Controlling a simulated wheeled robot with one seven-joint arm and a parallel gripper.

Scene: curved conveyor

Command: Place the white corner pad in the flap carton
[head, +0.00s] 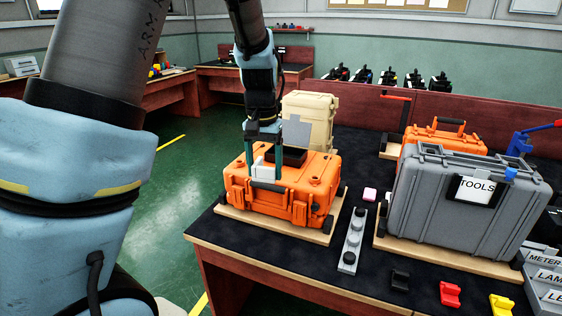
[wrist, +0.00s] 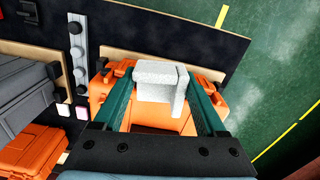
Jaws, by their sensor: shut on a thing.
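The white corner pad (wrist: 158,80) is a pale, L-shaped block. My gripper (head: 264,172) is shut on it, with one teal finger on each side. In the head view the pad (head: 262,171) shows small between the fingers, in front of an orange case (head: 262,203). In the wrist view the pad is over the same orange case (wrist: 133,112). I cannot tell how much gap is between the pad and the case. I cannot make out a flap carton in either view.
A grey case (head: 430,215) labelled TOOLS stands at right, with another orange case (head: 440,138) behind it. A beige case (head: 322,112) stands behind my gripper. Green floor is open at left.

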